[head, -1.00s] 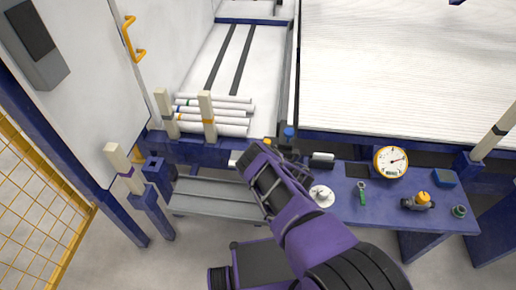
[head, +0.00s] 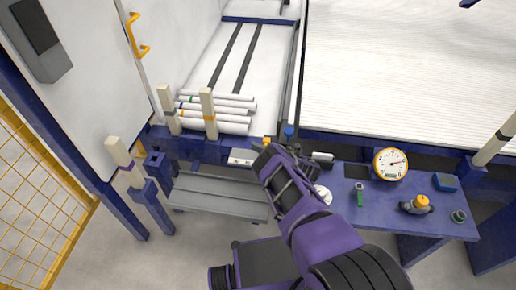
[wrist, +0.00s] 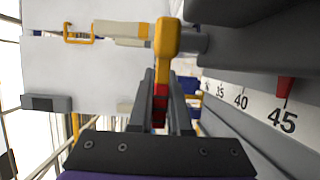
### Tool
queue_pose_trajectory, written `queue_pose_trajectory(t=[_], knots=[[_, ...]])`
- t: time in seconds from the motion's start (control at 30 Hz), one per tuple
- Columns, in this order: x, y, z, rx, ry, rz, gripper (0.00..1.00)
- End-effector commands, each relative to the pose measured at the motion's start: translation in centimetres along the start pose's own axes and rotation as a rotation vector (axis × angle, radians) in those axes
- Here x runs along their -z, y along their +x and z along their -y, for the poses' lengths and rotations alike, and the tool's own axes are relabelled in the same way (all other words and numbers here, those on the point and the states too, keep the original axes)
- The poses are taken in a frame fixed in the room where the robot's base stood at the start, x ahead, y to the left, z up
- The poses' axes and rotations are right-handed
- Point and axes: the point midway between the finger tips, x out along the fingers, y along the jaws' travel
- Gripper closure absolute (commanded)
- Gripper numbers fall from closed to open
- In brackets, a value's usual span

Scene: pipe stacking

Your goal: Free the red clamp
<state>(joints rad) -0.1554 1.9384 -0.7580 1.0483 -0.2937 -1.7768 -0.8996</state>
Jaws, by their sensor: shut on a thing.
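My gripper (wrist: 163,82) is shut on a lever with a rounded yellow end (wrist: 167,38) and a red lower part (wrist: 160,104), in the wrist view. The red part lies between the two dark fingers, and the yellow end stands out beyond their tips. It looks like the red clamp's handle; the rest of the clamp is hidden. In the head view my gripper (head: 264,153) is at the left end of the blue bench, with a small yellow bit (head: 267,140) showing just beyond it.
A grey rail with a number scale (wrist: 262,110) and a red pointer (wrist: 285,88) near 45 runs close on the right. A grey tray (head: 215,204) lies left of my arm. White pipes (head: 233,117) lie behind posts. A dial gauge (head: 391,163) stands on the blue bench (head: 335,200).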

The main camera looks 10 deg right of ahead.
Motion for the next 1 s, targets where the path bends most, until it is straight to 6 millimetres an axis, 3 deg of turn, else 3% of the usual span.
queue_pose_trajectory(t=[0.33,0.37,0.5,0.8,1.0], knots=[[-0.1,0.0,-0.1,-0.001,-0.002,0.000,1.00],[-0.1,0.0,-0.1,-0.001,-0.002,0.000,0.78],[-0.1,0.0,-0.1,0.000,-0.001,0.000,0.54],[0.0,0.0,-0.2,0.000,-0.001,-0.001,0.54],[-0.1,0.1,-2.9,-0.002,-0.002,-0.002,0.54]])
